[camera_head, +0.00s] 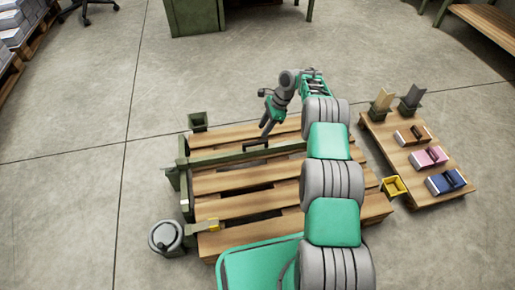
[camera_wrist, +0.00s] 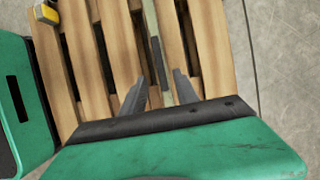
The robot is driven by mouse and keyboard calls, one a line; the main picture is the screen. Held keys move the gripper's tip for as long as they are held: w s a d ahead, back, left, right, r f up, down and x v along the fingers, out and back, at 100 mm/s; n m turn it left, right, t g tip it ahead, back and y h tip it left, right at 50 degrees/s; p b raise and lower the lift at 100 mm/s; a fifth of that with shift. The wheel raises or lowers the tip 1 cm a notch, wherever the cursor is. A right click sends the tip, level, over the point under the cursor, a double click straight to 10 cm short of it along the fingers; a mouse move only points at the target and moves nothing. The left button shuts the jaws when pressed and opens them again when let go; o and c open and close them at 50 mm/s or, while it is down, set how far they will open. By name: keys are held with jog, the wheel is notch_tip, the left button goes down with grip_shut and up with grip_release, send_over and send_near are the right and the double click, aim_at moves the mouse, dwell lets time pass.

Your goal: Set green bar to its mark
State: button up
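A long olive-green bar (camera_head: 220,156) lies across the far part of the wooden pallet (camera_head: 235,182). A dark handle-like piece (camera_head: 256,144) shows on it. In the wrist view the bar (camera_wrist: 151,22) runs down between my fingers, with the dark piece (camera_wrist: 156,62) along it. My gripper (camera_head: 265,136) is over the bar near this piece, fingers pointing down. In the wrist view its two fingers (camera_wrist: 161,84) are apart, with no clear contact on the bar. A yellow piece (camera_head: 207,223) sits at the pallet's near left. I cannot tell which spot is the mark.
A round grey canister (camera_head: 166,237) stands left of the pallet. A small green bin (camera_head: 197,121) is at its far left corner and a yellow open box (camera_head: 395,188) at its right. A low board (camera_head: 440,193) at right carries several coloured items. Open floor lies beyond.

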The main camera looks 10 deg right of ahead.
aim_at(256, 142)
jog(key=b+x, duration=0.3)
jog(key=x, duration=0.4)
jog(key=shift+a+f, duration=0.1)
jog(key=shift+f, duration=0.2)
jog(key=shift+c, duration=0.2)
grip_shut()
jog(key=shift+r, duration=0.1)
dwell(0.7)
